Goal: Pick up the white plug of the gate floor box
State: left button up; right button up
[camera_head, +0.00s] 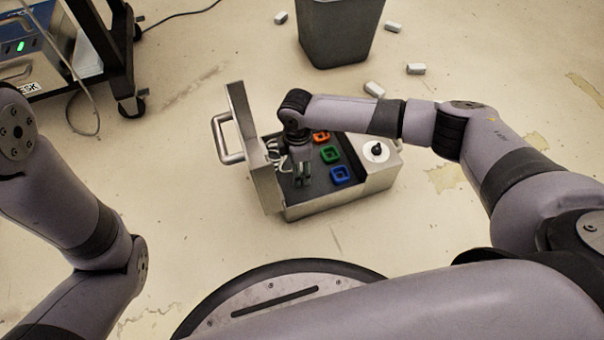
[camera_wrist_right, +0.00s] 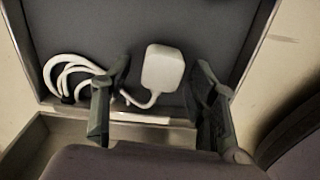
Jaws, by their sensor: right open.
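The white plug (camera_wrist_right: 162,68) shows in the right wrist view, lying in the dark interior of the floor box, with its white cord (camera_wrist_right: 68,74) coiled to its left. My right gripper (camera_wrist_right: 160,88) is open, with one finger on each side of the plug and a gap to each finger. In the head view my right gripper (camera_head: 303,180) points down into the left part of the open metal floor box (camera_head: 345,201), and the arm hides the plug there. My left gripper is out of view; only my left arm shows at the left edge.
The box's raised lid (camera_head: 240,125) with a handle (camera_head: 222,140) stands left of the gripper. Orange, green (camera_head: 330,154) and blue (camera_head: 340,174) sockets and a white panel with a black knob (camera_head: 376,150) lie to its right. A bin (camera_head: 340,35) and a cart (camera_head: 95,60) stand farther back.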

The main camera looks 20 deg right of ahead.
jog(key=shift+c, duration=0.2)
jog(key=c, duration=1.2)
